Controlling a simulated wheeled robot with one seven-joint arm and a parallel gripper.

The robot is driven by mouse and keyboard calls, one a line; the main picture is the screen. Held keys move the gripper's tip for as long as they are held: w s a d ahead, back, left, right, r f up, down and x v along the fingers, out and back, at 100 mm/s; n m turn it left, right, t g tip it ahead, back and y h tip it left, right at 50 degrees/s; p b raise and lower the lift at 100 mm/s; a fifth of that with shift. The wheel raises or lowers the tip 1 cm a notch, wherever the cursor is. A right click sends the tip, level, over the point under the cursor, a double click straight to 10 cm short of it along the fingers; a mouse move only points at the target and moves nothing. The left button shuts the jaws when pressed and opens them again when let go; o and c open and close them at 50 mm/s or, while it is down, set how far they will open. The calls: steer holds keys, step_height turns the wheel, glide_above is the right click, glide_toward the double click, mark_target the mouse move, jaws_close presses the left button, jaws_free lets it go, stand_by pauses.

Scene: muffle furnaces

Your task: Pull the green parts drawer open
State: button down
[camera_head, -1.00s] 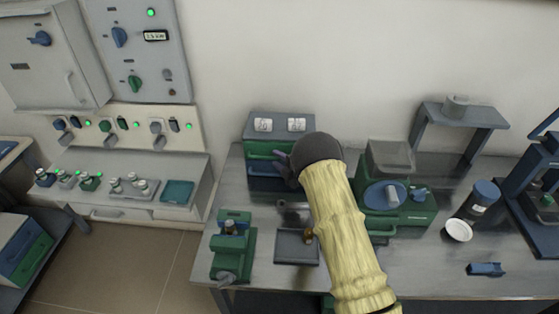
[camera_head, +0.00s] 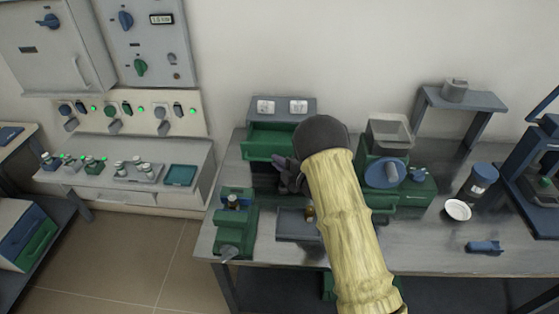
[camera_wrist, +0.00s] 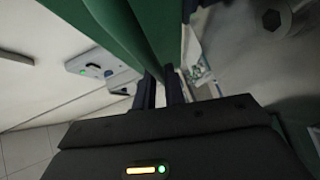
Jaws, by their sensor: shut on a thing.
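The green parts drawer (camera_head: 262,153) sticks out of the small grey cabinet (camera_head: 282,104) on the bench, and its open top shows the green inside. My gripper (camera_head: 284,168) is at the right part of the drawer's front, partly hidden by my own wrist. In the wrist view my gripper's two dark fingers (camera_wrist: 161,92) are close together at the lower edge of a green panel (camera_wrist: 150,30), the drawer. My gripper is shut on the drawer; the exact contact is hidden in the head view.
A green vise-like device (camera_head: 234,228) stands at the bench's front left, beside a dark square plate (camera_head: 297,224). A green machine with a blue disc (camera_head: 384,173) is close to the right of my arm.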

steer(key=shift+s, duration=0.5)
steer(key=shift+w, duration=0.1)
steer(key=c, duration=1.5)
jaws_free()
steer(key=shift+w, duration=0.1)
steer(key=shift+d, duration=0.1)
